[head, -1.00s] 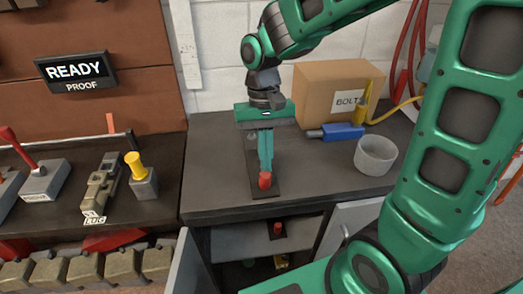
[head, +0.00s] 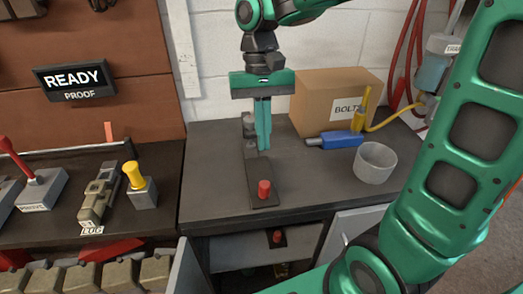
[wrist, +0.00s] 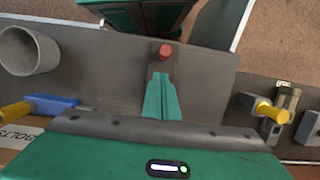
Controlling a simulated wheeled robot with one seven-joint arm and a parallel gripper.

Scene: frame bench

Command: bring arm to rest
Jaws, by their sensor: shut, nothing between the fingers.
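My gripper (head: 263,124) hangs in the head view, pointing down above the bench top (head: 330,195). Its two green fingers are together with nothing between them. Below and in front of it, a dark plate (head: 253,178) with a red knob (head: 264,189) at its near end lies on the bench. A grey upright part (head: 249,128) shows just left of the fingers. In the wrist view the closed fingers (wrist: 161,80) appear with the red knob (wrist: 166,51) beyond their tips, apart from them.
A cardboard box (head: 312,92), a blue tool (head: 335,140) and a grey cup (head: 375,163) stand right of my gripper. On the left are a lower bench with a yellow-handled block (head: 141,184) and a READY sign (head: 75,79). Cupboard doors (head: 347,227) stand open below.

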